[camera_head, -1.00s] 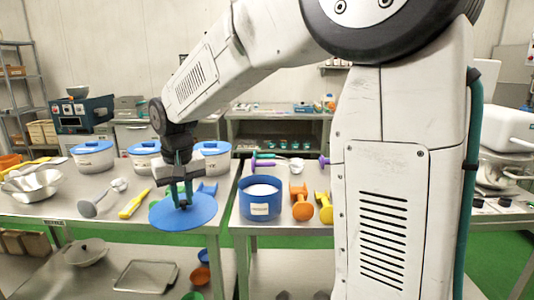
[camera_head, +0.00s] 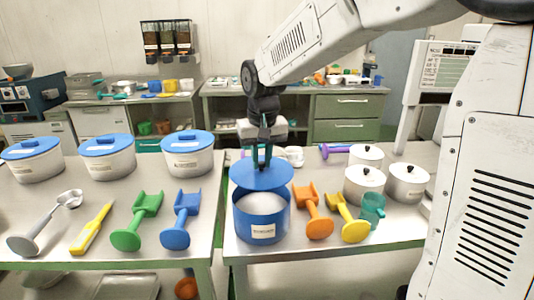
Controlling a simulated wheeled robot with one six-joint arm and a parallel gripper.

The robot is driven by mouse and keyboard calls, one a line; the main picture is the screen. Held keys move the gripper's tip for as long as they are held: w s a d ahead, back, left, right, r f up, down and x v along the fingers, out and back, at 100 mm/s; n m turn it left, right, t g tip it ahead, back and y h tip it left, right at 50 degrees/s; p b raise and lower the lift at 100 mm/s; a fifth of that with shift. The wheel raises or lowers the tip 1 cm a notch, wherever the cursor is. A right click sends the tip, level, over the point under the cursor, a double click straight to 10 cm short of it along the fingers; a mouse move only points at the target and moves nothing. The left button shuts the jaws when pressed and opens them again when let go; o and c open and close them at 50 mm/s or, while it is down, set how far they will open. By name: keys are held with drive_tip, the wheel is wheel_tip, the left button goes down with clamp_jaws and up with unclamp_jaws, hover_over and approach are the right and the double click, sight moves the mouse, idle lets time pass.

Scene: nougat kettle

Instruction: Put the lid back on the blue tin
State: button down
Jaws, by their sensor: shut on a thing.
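The blue tin (camera_head: 262,229) stands open on the right-hand steel table, near its left end. It has a label on its front and white contents show inside. My gripper (camera_head: 262,160) is shut on the blue lid (camera_head: 261,174) from above. The lid is a flat disc, held about level above the tin and over its back part. The tin's far rim is hidden by the lid. A gap shows between the lid and the tin's front rim. The grip point on the lid is small and partly hidden by the fingers.
An orange scoop (camera_head: 313,211) and a yellow scoop (camera_head: 349,219) lie close right of the tin. Blue (camera_head: 181,220) and green (camera_head: 137,221) scoops lie on the left table, across a narrow gap.

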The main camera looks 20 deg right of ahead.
sight(261, 172)
drive_tip(key=shift+a+f, duration=0.1)
drive_tip(key=shift+f, duration=3.1)
drive_tip(key=shift+f, duration=0.35)
drive_tip(key=c, duration=0.7)
unclamp_jaws()
drive_tip(key=shift+s+r, duration=0.1)
drive_tip(key=shift+r, duration=3.4)
